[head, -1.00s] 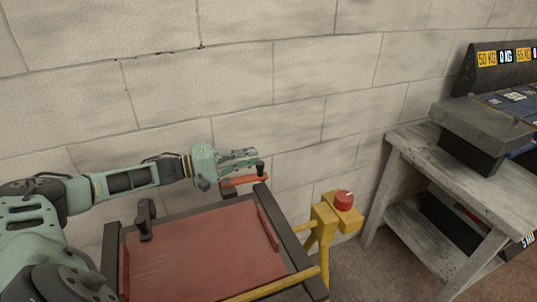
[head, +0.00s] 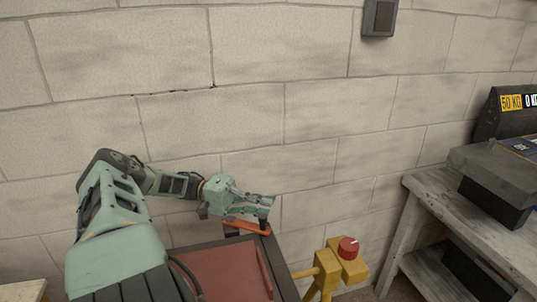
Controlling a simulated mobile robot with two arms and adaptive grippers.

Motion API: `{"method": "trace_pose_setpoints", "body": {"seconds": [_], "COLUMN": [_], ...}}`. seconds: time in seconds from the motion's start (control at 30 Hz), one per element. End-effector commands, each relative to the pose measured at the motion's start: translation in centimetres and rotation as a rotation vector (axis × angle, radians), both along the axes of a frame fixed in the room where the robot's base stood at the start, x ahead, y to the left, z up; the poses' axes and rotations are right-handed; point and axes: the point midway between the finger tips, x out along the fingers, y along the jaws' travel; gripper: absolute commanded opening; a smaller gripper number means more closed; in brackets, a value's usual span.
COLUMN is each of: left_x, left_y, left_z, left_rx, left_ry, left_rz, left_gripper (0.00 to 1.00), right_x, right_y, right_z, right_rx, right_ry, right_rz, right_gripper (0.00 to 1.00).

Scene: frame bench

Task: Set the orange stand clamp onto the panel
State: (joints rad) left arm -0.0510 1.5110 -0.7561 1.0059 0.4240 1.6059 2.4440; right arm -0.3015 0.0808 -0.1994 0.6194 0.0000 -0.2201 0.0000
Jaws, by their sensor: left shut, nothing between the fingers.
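The red panel (head: 222,271) lies flat in a dark frame (head: 284,275); my left arm covers its left part. The orange stand clamp (head: 246,226) is at the frame's far edge, beyond the panel, with dark parts beside it. My left gripper (head: 267,206) is shut and empty, just above and behind the orange clamp in the picture. I cannot tell whether its fingers touch the clamp. My right gripper is not in view.
A yellow post with a red knob (head: 348,247) stands right of the frame. A grey wooden bench (head: 440,205) with dark equipment is further right. A block wall (head: 330,130) closes off the back. A pale surface corner (head: 22,291) shows at lower left.

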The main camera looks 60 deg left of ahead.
Motion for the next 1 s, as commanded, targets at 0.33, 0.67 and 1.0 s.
{"method": "trace_pose_setpoints", "body": {"seconds": [0.33, 0.67, 1.0], "left_x": [-0.2, -0.1, -0.1], "left_y": [-0.1, -0.1, -0.1], "left_z": [0.0, 0.5, 5.8], "left_rx": [0.000, 0.002, 0.004], "left_ry": [0.001, 0.001, 0.004], "left_rz": [-0.018, -0.018, -0.019], "left_gripper": [0.00, 0.00, 0.00], "right_x": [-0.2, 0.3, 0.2], "right_y": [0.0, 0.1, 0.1], "right_z": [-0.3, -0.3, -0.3], "right_rx": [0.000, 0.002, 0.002], "right_ry": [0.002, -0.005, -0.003], "right_rz": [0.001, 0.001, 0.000], "right_gripper": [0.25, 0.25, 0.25]}}
